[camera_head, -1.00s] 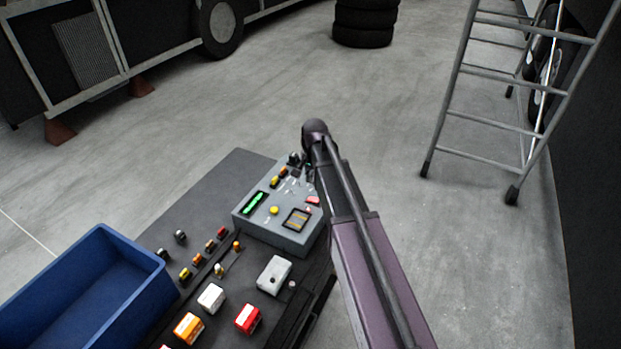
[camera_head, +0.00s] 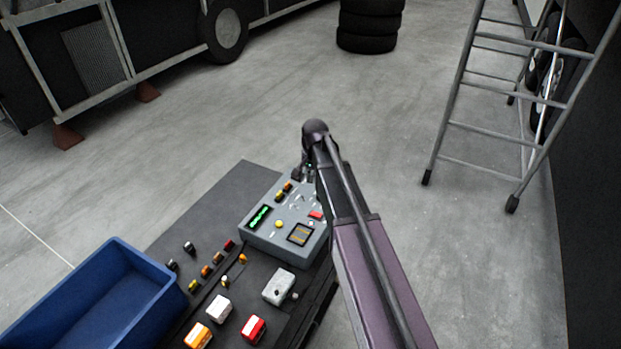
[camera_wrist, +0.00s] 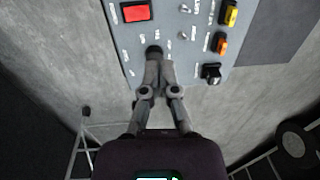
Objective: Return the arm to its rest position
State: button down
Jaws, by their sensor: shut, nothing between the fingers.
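My gripper shows in the wrist view (camera_wrist: 154,55) with its fingers together and nothing between them. It hangs over the edge of a grey control panel (camera_wrist: 183,18) that carries a red button, yellow and orange parts and a black knob. In the head view the same grey panel (camera_head: 268,238) lies on the dark bench with a green display and a yellow button. My arm reaches forward past the panel's right side, and my gripper there is mostly hidden behind the arm. I cannot tell whether the fingertips touch the panel.
A blue bin (camera_head: 165,277) stands at the left of the dark bench (camera_head: 215,205). Small coloured parts and a white box (camera_head: 279,286) lie on the bench. A ladder (camera_head: 490,132), stacked tyres (camera_head: 368,25) and a vehicle frame (camera_head: 150,72) stand beyond. The concrete floor between is open.

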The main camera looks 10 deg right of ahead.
dwell(0.6)
jog(key=s+d+f+n+b, duration=0.1)
jog(key=s+f+n+b, duration=0.2)
jog(key=s, duration=0.8)
jog(key=s+d+f+n+b, duration=0.1)
jog(key=s+f+n+b, duration=0.3)
jog(key=s, duration=0.7)
jog(key=shift+s+f+n+g+h+b, duration=0.2)
jog(key=shift+f+n+g+h+b, duration=0.1)
jog(key=shift+f+h+b, duration=0.1)
